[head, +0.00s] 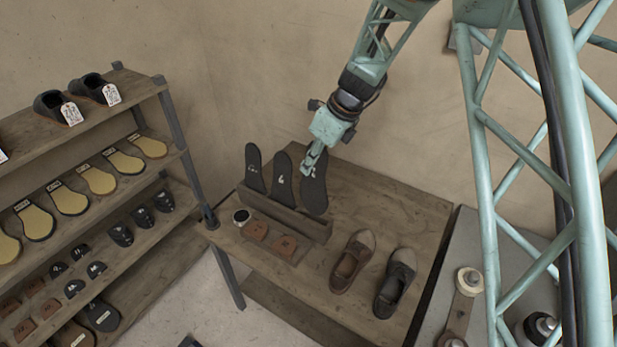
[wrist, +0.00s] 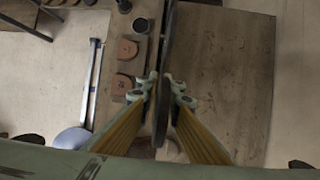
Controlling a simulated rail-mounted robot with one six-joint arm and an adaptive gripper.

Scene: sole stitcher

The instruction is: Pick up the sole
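Three dark soles stand upright in a slotted wooden rack (head: 287,214) on the table. The left sole (head: 254,168) and the middle sole (head: 282,180) stand free. My gripper (head: 309,163) is at the upper part of the right sole (head: 316,193), whose lower end is at the rack. In the wrist view this sole (wrist: 162,100) shows edge-on as a dark strip between the two fingertips of my gripper (wrist: 163,88). The fingertips lie close against both faces, with no clear gap. Whether the sole's lower end is clear of its slot cannot be told.
Brown heel pieces (head: 256,230) and a small round tin (head: 242,216) lie before the rack. Two shoes (head: 352,262) stand on the table (head: 395,205) at right. A shelf (head: 125,90) with soles and shoes stands at left. The table behind the shoes is bare.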

